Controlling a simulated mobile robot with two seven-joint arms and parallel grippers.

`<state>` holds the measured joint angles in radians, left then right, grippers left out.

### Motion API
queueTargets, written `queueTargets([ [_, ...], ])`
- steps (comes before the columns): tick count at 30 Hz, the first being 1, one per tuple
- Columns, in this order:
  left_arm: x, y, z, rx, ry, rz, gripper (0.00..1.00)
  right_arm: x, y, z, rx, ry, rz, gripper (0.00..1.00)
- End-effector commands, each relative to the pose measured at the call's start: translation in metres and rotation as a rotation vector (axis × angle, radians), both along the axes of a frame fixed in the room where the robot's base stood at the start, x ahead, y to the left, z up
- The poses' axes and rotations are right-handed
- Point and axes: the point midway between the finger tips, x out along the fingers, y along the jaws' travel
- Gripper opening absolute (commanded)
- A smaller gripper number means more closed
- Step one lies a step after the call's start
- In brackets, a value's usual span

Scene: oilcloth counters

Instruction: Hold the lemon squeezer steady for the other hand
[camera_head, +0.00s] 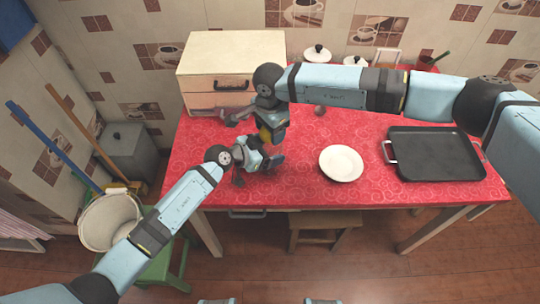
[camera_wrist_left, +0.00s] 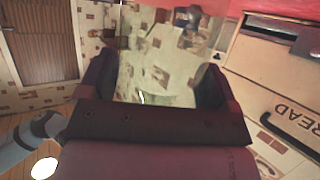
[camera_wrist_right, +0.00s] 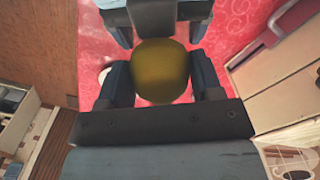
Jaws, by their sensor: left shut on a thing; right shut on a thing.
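My left gripper (camera_head: 270,154) is low over the left part of the red table. In the left wrist view, its fingers (camera_wrist_left: 155,85) are shut on a clear, glassy thing (camera_wrist_left: 160,60), which looks like the lemon squeezer; the tiled wall shows through it. My right gripper (camera_head: 270,132) points down just above my left one. In the right wrist view, its fingers (camera_wrist_right: 160,85) are shut on a rounded, olive-yellow thing (camera_wrist_right: 161,70), likely a lemon. A bit of this yellow shows in the head view (camera_head: 265,134). The grippers hide most of both things, and I cannot tell whether they touch.
A cream bread box (camera_head: 230,52) stands close behind the grippers. A white plate (camera_head: 341,163) and a dark tray (camera_head: 435,154) lie to the right on the red table (camera_head: 320,197). Lidded white pots (camera_head: 317,55) stand at the back. The front middle of the table is clear.

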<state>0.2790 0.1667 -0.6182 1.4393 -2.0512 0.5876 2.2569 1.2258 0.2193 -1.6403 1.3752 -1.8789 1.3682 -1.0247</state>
Motion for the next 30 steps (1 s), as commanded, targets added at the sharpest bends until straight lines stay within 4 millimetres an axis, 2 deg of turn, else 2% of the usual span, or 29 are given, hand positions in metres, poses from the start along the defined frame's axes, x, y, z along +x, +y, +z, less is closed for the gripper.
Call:
queueTargets([
  [8,0.0,0.0,0.001,-0.001,-0.001,-0.001,0.52,0.0,0.0,0.001,-0.001,0.0,0.0,0.3],
  [18,0.0,0.0,0.0,-0.001,-0.001,-0.001,0.52,0.0,0.0,0.019,-0.002,0.001,0.001,0.3],
  [30,0.0,0.0,0.0,0.0,-0.001,0.0,0.52,0.0,0.0,0.02,-0.001,0.001,0.0,0.3],
])
